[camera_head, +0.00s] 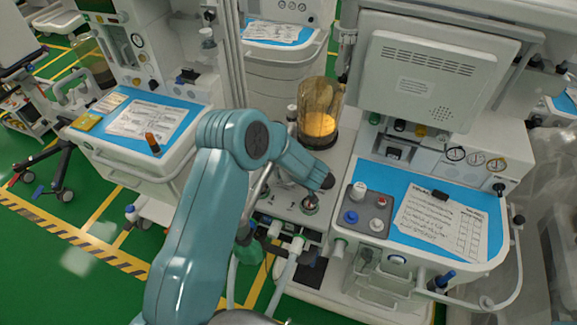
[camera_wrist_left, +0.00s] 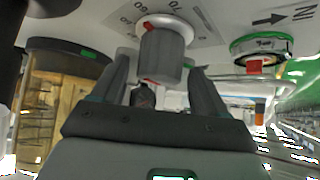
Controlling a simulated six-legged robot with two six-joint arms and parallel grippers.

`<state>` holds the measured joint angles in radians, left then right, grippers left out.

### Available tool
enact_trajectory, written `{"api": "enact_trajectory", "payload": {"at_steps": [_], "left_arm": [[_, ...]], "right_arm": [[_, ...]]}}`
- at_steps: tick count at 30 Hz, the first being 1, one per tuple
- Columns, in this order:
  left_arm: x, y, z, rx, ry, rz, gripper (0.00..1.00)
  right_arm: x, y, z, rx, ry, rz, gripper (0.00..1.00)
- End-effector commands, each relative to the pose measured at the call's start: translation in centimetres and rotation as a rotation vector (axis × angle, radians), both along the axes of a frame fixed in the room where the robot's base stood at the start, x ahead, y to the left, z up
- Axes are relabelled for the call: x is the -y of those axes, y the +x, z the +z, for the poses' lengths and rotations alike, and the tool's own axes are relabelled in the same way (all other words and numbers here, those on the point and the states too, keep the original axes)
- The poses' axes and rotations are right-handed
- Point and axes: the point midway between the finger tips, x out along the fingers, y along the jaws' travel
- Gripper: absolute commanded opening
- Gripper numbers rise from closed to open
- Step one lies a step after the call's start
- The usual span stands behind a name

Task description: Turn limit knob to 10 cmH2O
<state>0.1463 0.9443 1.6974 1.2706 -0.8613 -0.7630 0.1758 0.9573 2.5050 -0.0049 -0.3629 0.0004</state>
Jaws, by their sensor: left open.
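In the wrist view my left gripper (camera_wrist_left: 160,72) is open, with one finger on each side of the knob. A gap shows on both sides, so the fingers look apart from it. My right gripper is not in view.
An amber absorber canister (camera_head: 320,105) stands close behind the gripper; it also fills the left of the wrist view (camera_wrist_left: 62,100). A round green-rimmed port (camera_wrist_left: 262,48) lies right of the knob. Hoses hang below. A blue-topped cart (camera_head: 400,240) stands to the right.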

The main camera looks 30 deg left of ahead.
Motion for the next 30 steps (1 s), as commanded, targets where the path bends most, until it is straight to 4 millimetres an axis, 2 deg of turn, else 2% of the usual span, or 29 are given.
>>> {"api": "enact_trajectory", "payload": {"at_steps": [9, 10, 12, 15, 23, 30], "left_arm": [[-0.34, 0.27, -0.32, 0.001, 0.000, -0.001, 0.74], [-0.34, 0.26, -0.32, 0.001, 0.000, -0.001, 0.70], [-0.36, 0.27, -0.31, 0.001, 0.000, -0.001, 0.48], [-0.40, 0.26, -0.33, 0.000, 0.000, 0.000, 0.20], [-0.30, 0.24, -0.31, 0.000, 0.000, 0.011, 0.20], [-0.28, 0.26, -0.20, -0.001, 0.000, 0.107, 0.20]], "right_arm": [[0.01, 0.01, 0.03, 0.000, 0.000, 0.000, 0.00], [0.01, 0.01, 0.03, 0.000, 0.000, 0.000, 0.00], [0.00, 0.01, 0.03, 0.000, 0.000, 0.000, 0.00], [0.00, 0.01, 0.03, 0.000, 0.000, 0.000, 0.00], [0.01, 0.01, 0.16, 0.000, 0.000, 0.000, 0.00], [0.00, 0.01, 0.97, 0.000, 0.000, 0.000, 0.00]]}}
